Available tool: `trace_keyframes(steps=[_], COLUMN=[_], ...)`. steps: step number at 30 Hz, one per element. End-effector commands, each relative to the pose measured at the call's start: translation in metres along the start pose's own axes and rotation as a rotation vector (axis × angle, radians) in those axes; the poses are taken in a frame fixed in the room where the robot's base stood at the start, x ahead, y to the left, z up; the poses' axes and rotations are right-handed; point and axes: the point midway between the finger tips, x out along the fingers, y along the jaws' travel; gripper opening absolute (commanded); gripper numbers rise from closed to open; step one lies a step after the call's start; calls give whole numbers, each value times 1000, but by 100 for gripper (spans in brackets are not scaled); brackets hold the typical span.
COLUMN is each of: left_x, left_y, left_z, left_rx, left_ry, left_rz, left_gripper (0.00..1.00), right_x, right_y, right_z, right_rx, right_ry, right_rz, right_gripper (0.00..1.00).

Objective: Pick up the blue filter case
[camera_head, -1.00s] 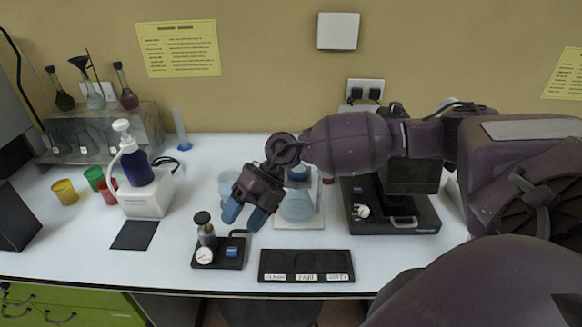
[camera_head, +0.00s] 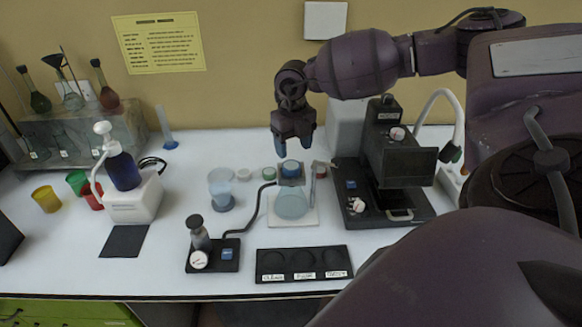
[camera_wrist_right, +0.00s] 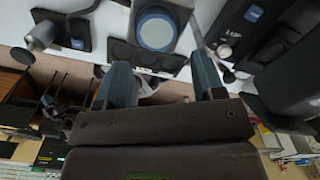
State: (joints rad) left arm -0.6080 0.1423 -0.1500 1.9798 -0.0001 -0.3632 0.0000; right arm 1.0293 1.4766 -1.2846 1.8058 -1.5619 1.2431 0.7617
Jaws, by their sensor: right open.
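A small round blue piece (camera_head: 290,168) shows just above the flask, below my right gripper. It seems to be the blue filter case, but I cannot tell whether it rests on the flask's dark top or behind it. My right gripper (camera_head: 294,142) is open and empty, fingers pointing down, above and apart from it. In the right wrist view, the spread fingers (camera_wrist_right: 163,78) have nothing between them. A round pale disc with a blue rim (camera_wrist_right: 156,29) lies beyond them there; I cannot tell if it is the same piece. My left gripper is out of view.
The flask (camera_head: 291,204) stands on a white plate. A black microscope-like device (camera_head: 385,170) stands close on the right. A black three-well tray (camera_head: 303,264) lies in front.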

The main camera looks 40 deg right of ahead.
Motion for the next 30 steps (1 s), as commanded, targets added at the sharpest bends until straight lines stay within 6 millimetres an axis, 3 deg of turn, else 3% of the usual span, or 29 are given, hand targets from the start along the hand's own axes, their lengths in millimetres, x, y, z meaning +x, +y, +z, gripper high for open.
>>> trace_keyframes(steps=[7, 16, 25, 26, 30], left_x=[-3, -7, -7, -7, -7], left_y=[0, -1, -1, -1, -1], left_z=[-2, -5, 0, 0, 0], left_rx=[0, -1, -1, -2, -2], left_ry=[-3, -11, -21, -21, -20], left_rz=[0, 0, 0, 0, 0], left_gripper=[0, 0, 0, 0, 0], right_x=[16, 53, 59, 58, 58], right_y=[1, 2, 2, 2, 2], right_z=[1, 4, 4, 4, 4], right_rx=[-1, 0, 0, 0, 0], right_ry=[2, 1, -1, -1, -1], right_rz=[1, 2, 1, 1, 1], right_gripper=[63, 63, 63, 61, 40])
